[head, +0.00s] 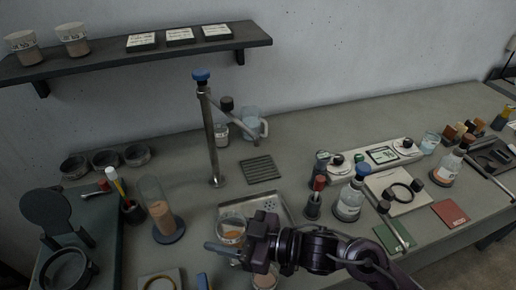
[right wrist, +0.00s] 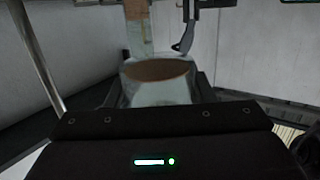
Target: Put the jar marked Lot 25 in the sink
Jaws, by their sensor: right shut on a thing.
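My right gripper (head: 244,248) is shut on a clear jar (head: 232,229) with brown contents and a pale label too small to read. The jar also shows in the right wrist view (right wrist: 160,92), its round brown top facing the camera. In the head view it overlaps the left part of the shallow metal sink (head: 284,207); I cannot tell whether it touches the sink. The gripper hides the sink's front. Two labelled jars stand on the wall shelf, one at the left end (head: 22,47) and one beside it (head: 73,40). My left gripper is not in view.
A tall metal post with a blue knob (head: 211,135) stands behind the sink. A tall cylinder (head: 160,208) is left of it. A red-topped holder (head: 314,200) and a blue-capped bottle (head: 349,200) are close on the right. A slotted dark mat (head: 260,169) lies behind.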

